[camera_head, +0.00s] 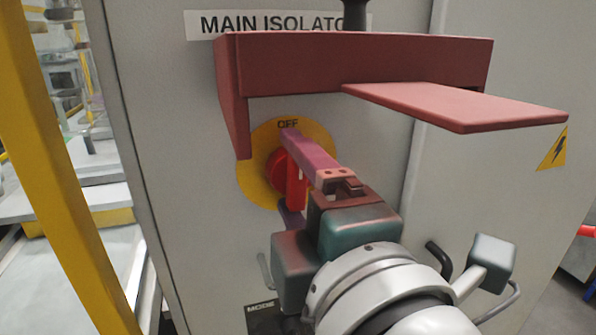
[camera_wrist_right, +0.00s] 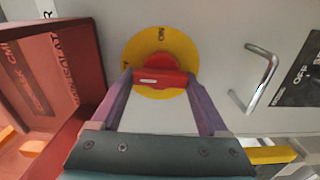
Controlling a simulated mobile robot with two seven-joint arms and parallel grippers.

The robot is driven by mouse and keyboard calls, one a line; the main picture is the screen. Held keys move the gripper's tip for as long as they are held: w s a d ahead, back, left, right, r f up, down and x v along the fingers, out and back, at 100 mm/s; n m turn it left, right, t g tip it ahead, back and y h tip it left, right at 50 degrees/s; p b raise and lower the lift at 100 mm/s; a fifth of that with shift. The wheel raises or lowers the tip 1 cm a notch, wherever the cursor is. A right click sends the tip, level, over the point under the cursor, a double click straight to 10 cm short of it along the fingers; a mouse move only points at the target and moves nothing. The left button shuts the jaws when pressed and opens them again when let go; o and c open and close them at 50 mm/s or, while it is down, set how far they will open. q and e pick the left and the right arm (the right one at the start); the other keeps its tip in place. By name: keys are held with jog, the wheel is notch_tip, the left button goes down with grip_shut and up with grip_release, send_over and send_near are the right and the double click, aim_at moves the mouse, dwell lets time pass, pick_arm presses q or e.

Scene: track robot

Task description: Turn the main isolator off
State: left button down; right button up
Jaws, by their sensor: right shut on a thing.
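The main isolator is a yellow disc (camera_head: 255,178) with a red rotary handle (camera_head: 296,187) on a grey cabinet. "OFF" shows at its top in the head view. The handle stands near vertical there. In the right wrist view the disc (camera_wrist_right: 162,45) carries "ON" at the top, and the handle (camera_wrist_right: 165,79) lies across, its white mark toward the left, the OFF side. My right gripper (camera_head: 288,172) is shut on the handle, one purple finger at each end. In the wrist view the gripper (camera_wrist_right: 160,80) spans it. My left gripper is not in view.
A dark red hood (camera_head: 350,60) with a projecting flap (camera_head: 460,103) overhangs the isolator closely, just above my right gripper. A metal pull handle (camera_wrist_right: 262,78) and a black plate (camera_wrist_right: 300,78) are beside it. A yellow post (camera_head: 60,170) stands at the left.

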jog(key=shift+n, duration=0.3)
dwell(0.4)
jog(key=o, duration=1)
jog(key=shift+o, duration=0.2)
jog(key=b+v, duration=0.2)
jog(key=v, duration=0.8)
